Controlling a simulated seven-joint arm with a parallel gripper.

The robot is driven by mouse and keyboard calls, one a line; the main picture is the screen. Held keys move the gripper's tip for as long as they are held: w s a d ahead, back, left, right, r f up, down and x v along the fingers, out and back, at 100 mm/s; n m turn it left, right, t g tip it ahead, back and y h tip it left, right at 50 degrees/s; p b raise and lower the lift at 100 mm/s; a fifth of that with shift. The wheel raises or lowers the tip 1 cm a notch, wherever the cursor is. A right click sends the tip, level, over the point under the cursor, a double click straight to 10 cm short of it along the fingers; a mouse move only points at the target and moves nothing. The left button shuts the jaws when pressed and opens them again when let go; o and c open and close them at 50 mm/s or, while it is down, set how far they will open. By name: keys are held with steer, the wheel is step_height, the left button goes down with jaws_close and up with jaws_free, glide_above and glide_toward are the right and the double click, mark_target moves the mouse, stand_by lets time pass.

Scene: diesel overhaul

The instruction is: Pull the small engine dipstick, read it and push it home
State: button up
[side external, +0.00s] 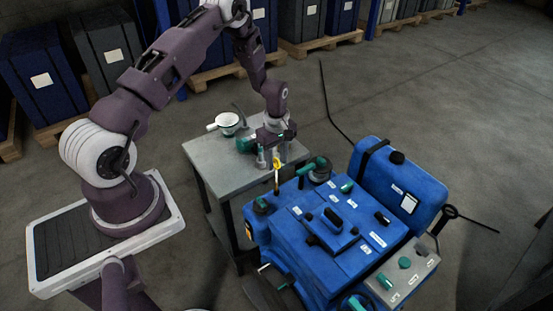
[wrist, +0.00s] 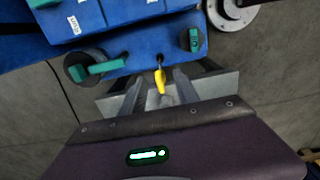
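The dipstick's yellow handle (side external: 277,162) stands upright at the near left edge of the blue engine (side external: 325,225).
A grey table (side external: 215,168) stands beside the engine, with a white bowl-like cup (side external: 228,122) and a teal-ended item (side external: 246,144) on it. Teal knobs and handles (wrist: 98,69) rise from the engine near my gripper. The floor around is mostly clear.

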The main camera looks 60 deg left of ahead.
jaws_close()
stand_by(1.3)
